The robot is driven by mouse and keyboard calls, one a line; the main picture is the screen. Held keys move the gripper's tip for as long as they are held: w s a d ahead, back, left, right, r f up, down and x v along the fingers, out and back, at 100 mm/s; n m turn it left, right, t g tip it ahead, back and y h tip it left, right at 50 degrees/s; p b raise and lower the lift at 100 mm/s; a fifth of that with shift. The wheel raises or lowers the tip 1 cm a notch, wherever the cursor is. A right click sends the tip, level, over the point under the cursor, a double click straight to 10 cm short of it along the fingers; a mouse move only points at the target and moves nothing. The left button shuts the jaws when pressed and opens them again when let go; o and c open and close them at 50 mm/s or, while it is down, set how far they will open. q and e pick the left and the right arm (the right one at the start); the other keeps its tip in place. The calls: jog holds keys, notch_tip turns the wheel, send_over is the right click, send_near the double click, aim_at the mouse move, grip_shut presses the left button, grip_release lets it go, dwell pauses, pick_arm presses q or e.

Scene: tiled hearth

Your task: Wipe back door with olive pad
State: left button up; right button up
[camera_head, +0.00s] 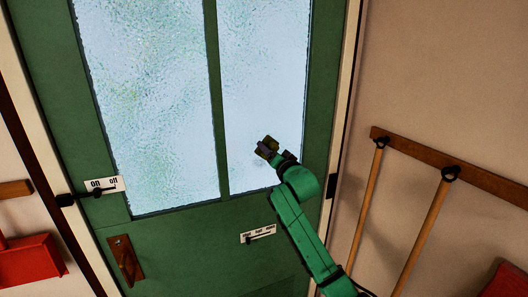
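The back door (165,240) is green with two tall textured glass panes and fills the middle of the camera_head view. My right arm comes in from the lower right, and its gripper (271,149) is in front of the lower part of the right pane (262,80). It appears shut on a small dark olive pad (267,141). I cannot tell whether the pad touches the glass. My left gripper is out of view.
Another labelled plate (258,236) is left of my arm. Wooden poles (423,235) hang from a rail (455,170) at right. A red object (30,262) is at lower left.

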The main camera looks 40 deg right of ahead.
jog(key=d, duration=0.1)
jog(key=s+d+p, duration=0.1)
jog(key=d, duration=0.3)
jog(key=shift+s+r, duration=0.1)
jog(key=shift+s, duration=0.25)
jog(key=shift+s+d+p, duration=0.15)
jog(key=shift+s+d, duration=0.05)
jog(key=shift+d, duration=0.3)
jog(key=shift+s+d+p, duration=0.15)
jog(key=shift+d, duration=0.3)
jog(key=shift+s+a, duration=0.2)
jog(key=shift+s, duration=0.05)
jog(key=p, duration=0.1)
send_near(285, 144)
jog(key=shift+w, duration=0.4)
